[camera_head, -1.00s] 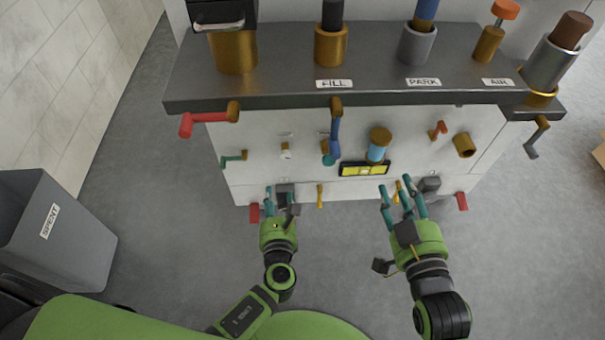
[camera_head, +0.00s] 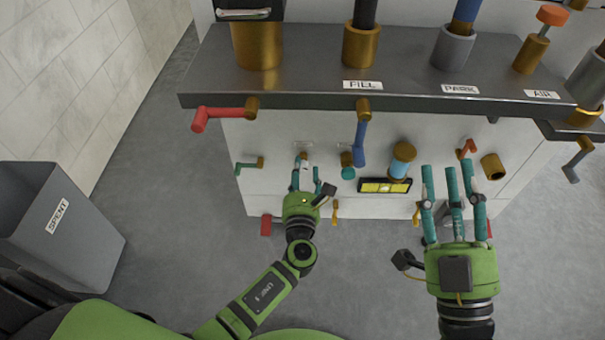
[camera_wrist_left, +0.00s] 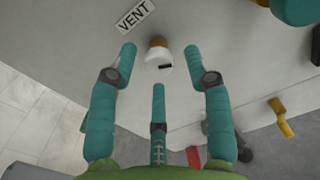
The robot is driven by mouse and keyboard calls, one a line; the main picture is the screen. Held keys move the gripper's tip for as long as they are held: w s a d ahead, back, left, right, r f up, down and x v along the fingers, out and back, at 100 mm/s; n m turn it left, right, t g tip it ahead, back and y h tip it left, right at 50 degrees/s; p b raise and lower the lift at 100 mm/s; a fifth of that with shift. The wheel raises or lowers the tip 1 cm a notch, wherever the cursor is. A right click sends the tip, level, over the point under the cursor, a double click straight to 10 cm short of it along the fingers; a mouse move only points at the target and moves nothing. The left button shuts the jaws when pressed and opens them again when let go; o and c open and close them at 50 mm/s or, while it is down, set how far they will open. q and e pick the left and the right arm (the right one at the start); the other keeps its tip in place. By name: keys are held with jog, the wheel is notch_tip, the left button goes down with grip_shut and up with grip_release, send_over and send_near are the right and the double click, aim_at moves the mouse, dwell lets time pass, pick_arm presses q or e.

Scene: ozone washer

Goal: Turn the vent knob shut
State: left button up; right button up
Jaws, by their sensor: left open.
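The vent knob (camera_wrist_left: 158,57) is a small white knob with a dark mark on a brass stem, on the pale front panel beside the VENT label (camera_wrist_left: 136,16). In the head view the knob (camera_head: 303,158) shows just beyond my left fingertips. My left gripper (camera_head: 306,178) is open, with its teal fingers pointing at the panel. In the left wrist view my left gripper (camera_wrist_left: 160,62) has its fingers spread on either side of the knob and below it, with gaps showing. My right gripper (camera_head: 455,185) is open and empty in front of the panel's right part.
A red lever (camera_head: 222,114), a teal handle (camera_head: 248,164) and a blue lever (camera_head: 360,140) stick out around the knob. A dark shelf (camera_head: 320,90) overhangs the panel. A grey SPENT bin (camera_head: 75,235) stands at left; floor between is clear.

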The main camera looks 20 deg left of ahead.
pick_arm(q)
grip_shut()
jog(key=shift+s+f, duration=0.1)
jog(key=shift+f, duration=0.15)
dwell(0.5)
